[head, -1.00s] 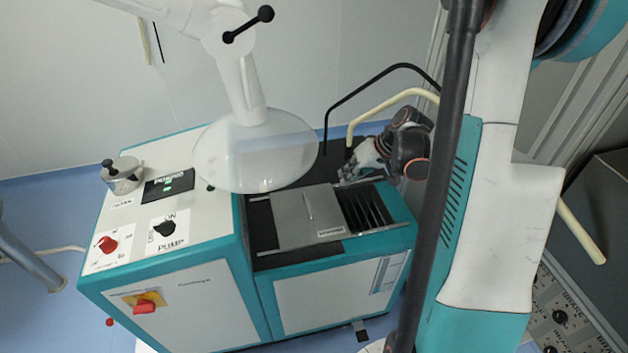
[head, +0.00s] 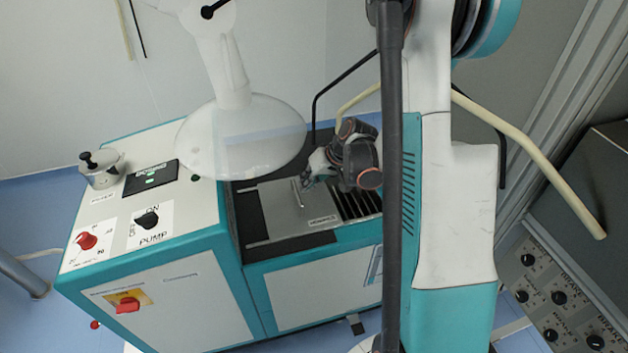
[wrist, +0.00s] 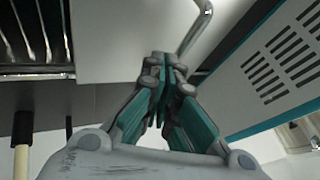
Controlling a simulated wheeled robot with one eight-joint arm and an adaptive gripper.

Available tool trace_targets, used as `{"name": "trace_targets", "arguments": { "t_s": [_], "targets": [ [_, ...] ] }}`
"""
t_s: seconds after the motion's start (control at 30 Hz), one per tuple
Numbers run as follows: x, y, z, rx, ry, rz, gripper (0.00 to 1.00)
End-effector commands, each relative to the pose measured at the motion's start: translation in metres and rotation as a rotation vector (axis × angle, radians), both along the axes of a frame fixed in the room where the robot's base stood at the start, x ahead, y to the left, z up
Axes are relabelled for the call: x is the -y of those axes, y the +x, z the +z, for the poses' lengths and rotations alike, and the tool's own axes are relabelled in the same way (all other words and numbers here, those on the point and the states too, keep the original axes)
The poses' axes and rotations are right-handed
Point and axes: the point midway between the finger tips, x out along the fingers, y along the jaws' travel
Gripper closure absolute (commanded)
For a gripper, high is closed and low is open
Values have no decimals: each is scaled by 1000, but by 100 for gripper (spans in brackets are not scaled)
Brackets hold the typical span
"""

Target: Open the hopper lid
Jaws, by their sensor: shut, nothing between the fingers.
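The hopper lid (head: 280,217) is a flat grey metal plate lying level on top of the teal and white machine. A thin bar handle (head: 297,194) stands on it. Dark slats (head: 358,204) show uncovered along its right side. My gripper (head: 306,182) is over the lid's far right part, close to the handle. In the wrist view my gripper (wrist: 165,62) has its fingertips together with nothing between them. The bent handle (wrist: 196,28) is just beyond the fingertips; I cannot tell whether they touch. The lid (wrist: 108,40) also shows there.
A clear round disc (head: 242,138) on a white arm hangs over the machine's left part. The control top has a pump switch (head: 148,219) and a red knob (head: 86,241). Bent rods (head: 335,85) rise behind the hopper. A knob panel (head: 560,297) stands at right.

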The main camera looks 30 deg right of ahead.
Motion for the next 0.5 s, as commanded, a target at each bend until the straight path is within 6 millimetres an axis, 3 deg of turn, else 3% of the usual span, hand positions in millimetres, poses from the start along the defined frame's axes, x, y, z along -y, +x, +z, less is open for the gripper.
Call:
{"name": "trace_targets", "arguments": {
  "t_s": [0.37, 0.5],
  "targets": [
    [-2, 0, 0, 0, 0, 0, 100],
    [-15, 4, 0, -1, 0, 4, 100]
  ]
}}
